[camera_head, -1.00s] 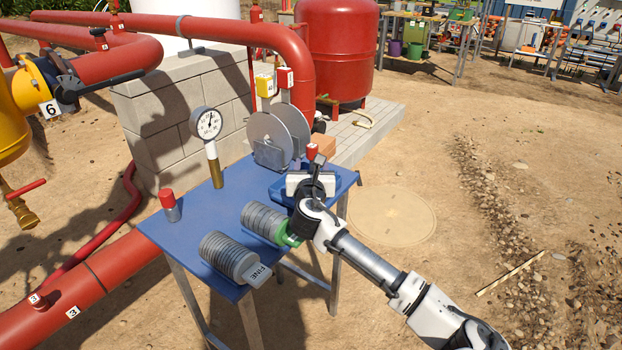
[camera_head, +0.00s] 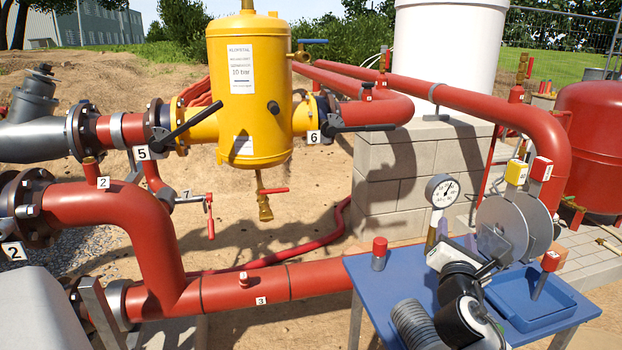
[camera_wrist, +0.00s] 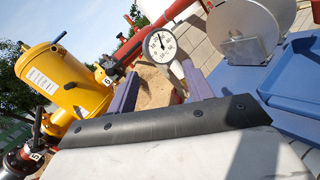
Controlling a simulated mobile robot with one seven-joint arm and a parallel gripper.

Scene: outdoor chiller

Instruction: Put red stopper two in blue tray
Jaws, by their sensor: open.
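The blue tray (camera_head: 532,322) lies on the right part of the blue table. A red-topped stopper (camera_head: 551,261) with a dark stem stands tilted in it. Another red-topped stopper (camera_head: 379,251) with a grey base stands upright at the table's back left. The tray also shows in the wrist view (camera_wrist: 296,88).
Red pipes, a yellow tank (camera_head: 248,95) and a block wall (camera_head: 390,190) surround the table. Sandy ground lies left.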

